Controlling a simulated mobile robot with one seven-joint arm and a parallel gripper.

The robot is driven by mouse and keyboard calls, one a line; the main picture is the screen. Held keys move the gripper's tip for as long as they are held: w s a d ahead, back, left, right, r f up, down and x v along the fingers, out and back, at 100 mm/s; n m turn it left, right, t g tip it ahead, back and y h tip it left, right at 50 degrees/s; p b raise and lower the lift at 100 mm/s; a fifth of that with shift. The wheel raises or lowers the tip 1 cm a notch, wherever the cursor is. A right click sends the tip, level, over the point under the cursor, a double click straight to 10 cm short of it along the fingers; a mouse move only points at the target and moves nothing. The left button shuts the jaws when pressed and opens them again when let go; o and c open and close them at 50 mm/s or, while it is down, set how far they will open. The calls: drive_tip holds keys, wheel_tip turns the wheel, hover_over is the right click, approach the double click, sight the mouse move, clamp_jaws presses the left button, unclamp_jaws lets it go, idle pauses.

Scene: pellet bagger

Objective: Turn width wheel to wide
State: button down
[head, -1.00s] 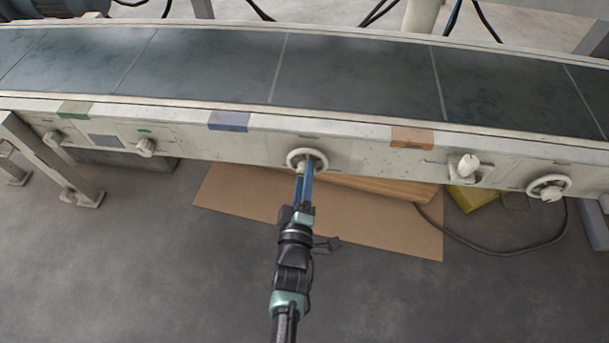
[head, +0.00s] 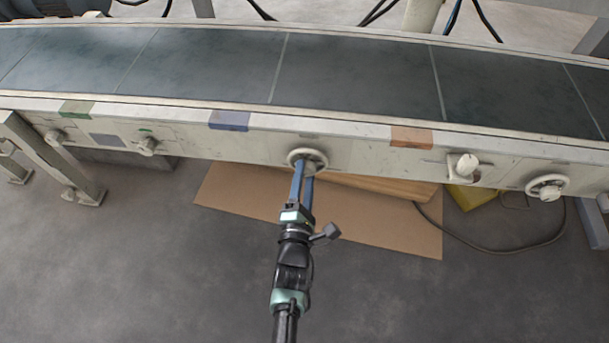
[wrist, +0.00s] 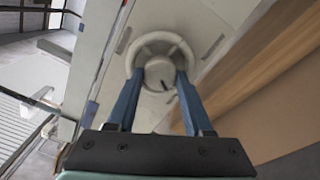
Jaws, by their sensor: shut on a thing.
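A cream handwheel (head: 307,152) sits on the conveyor's front panel at the middle of the head view. A second, similar wheel (head: 547,187) is at the far right; I cannot tell from any label which is the width wheel. My gripper (head: 306,168) is at the middle wheel, its two blue fingers shut on the wheel's hub. In the wrist view the wheel (wrist: 145,44) shows as a ring with a round hub, and my fingertips (wrist: 162,76) lie on both sides of the hub. A dark mark shows on the hub's lower part.
The dark conveyor belt (head: 345,79) runs above the panel. Two knobs (head: 147,146) (head: 55,137) are at left, and a white knob (head: 466,165) is at right. A brown board (head: 370,225) lies on the floor below, with a cable and yellow object (head: 472,196) nearby.

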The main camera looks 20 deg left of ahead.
drive_tip(key=shift+n, duration=0.5)
drive_tip(key=shift+c, duration=1.5)
unclamp_jaws()
drive_tip(key=shift+s, duration=0.1)
drive_tip(key=p+v, duration=0.5)
drive_tip(key=v, duration=0.7)
drive_tip(key=shift+s, duration=0.35)
drive_tip(key=shift+d, duration=0.1)
